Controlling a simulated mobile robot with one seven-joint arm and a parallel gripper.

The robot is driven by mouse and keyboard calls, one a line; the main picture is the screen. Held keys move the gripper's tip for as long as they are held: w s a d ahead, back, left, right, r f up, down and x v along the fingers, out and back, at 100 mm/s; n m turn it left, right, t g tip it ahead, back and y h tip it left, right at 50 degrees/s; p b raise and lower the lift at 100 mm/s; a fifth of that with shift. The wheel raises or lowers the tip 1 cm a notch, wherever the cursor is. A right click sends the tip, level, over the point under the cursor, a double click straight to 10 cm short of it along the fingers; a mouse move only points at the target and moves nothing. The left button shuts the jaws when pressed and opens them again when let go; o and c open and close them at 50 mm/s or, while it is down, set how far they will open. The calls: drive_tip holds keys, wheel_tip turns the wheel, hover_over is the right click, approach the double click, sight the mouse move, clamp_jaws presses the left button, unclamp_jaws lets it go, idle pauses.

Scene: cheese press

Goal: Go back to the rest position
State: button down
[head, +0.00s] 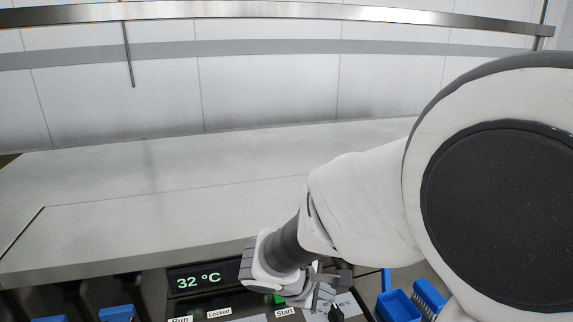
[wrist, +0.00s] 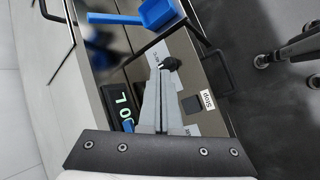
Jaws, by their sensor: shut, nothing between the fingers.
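My gripper (head: 325,288) is low in the head view, over the front control panel, with my arm reaching in from the right. In the wrist view its two fingers (wrist: 160,74) lie together, shut and empty. A black knob (head: 337,312) is just below the gripper in the head view. In the wrist view the knob (wrist: 172,63) is beside the fingertips; I cannot tell whether they touch it. A green Start button (head: 280,299) is partly hidden by my wrist.
A display (head: 198,280) reads 32 °C. A blue scoop (head: 398,306) and a blue brush (head: 429,294) are right of the panel. The long worktop (head: 170,200) is bare. A steel rail (head: 270,10) runs along the wall.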

drive_tip(key=s+d+r+m+y+p, duration=0.3)
drive_tip(key=s+r+m, duration=0.4)
drive_tip(key=r, duration=0.2)
drive_tip(key=s+d+r+m+y+p, duration=0.3)
drive_tip(key=s+r+m, duration=0.3)
drive_tip(key=s+r, duration=0.2)
wheel_tip(320, 180, up, 2)
drive_tip(key=shift+r+m, duration=0.15)
drive_tip(key=shift+m, duration=0.25)
drive_tip(key=shift+s, duration=0.1)
idle(0.3)
